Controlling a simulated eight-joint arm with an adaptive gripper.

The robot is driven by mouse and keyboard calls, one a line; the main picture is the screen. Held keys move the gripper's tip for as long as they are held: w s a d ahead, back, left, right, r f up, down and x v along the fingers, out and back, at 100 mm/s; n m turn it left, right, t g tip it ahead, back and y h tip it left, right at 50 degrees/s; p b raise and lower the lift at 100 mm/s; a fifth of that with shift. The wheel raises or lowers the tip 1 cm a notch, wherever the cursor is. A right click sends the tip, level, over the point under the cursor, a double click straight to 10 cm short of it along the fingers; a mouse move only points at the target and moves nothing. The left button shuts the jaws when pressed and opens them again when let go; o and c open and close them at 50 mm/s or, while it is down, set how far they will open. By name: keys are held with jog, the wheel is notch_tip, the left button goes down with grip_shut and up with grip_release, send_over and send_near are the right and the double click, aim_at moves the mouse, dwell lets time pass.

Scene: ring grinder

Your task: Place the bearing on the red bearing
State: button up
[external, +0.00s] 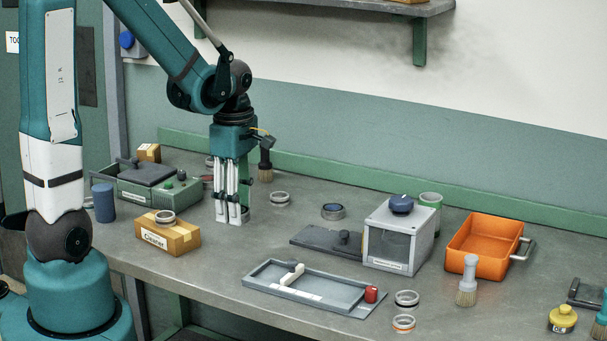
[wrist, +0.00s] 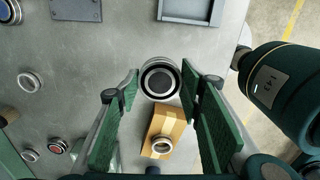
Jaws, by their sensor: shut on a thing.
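My gripper (external: 233,216) is shut on a silver bearing; the bearing (wrist: 160,66) shows between the fingertips (wrist: 160,76) in the wrist view, as a ring with a dark centre. In the external view the fingers largely hide it. They point straight down, low over the table, right of the cardboard box. A bearing with a red inner ring (wrist: 57,147) lies at lower left in the wrist view; in the external view this red bearing (external: 207,181) is small, beside the green machine.
The cardboard box (external: 182,239) carries a bearing (external: 165,216). Loose bearings (external: 279,198) (external: 333,211) lie right of my gripper. The green machine (external: 155,185) and a blue cylinder (external: 103,202) stand left. A grey tray (external: 260,281), glass-fronted case (external: 398,240) and orange bin (external: 470,262) stand right.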

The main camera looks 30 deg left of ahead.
jog(key=w+a+r+p, duration=0.1)
jog(key=w+a, duration=0.1)
jog(key=w, duration=0.2)
jog(key=w+a+r, duration=0.1)
jog(key=w+a, duration=0.2)
jog(key=w, duration=0.2)
jog(key=p, duration=0.4)
send_over(207, 178)
jog(key=shift+r, duration=0.3)
jog(key=shift+f, duration=0.15)
jog(key=shift+d+f, duration=0.1)
jog(key=shift+f, duration=2.9)
jog(key=shift+f, duration=1.85)
jog(key=shift+f, duration=0.2)
